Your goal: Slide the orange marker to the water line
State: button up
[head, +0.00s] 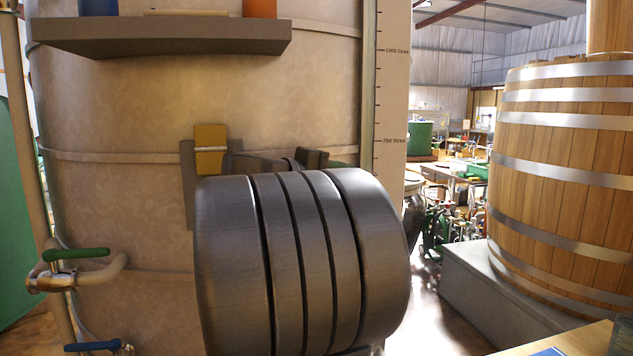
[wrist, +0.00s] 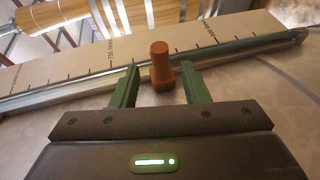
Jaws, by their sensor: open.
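The orange marker (wrist: 161,66) is a peg-like knob on the sight tube (wrist: 240,52), which runs along the scale board in the wrist view. It sits between the labels that look like 750 and 500 litres. My gripper (wrist: 159,70) is open, with one green finger on each side of the marker. Small gaps appear between the fingers and the marker, so I cannot tell any contact. In the head view my dark arm hides the marker and the lower tube. The water line cannot be made out in either view.
The scale board (head: 394,80) stands upright beside the large tank (head: 120,190) in the head view. A dark shelf (head: 165,36) holds items above. A yellow block (head: 210,137) is on the tank, left of my arm. Valves with green (head: 76,254) and blue (head: 93,346) handles are lower left.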

jog(key=v, duration=0.6)
jog(key=shift+a, duration=0.2)
jog(key=shift+s, duration=0.1)
jog(key=p+x, duration=0.1)
jog(key=x, duration=1.2)
jog(key=shift+d, duration=0.35)
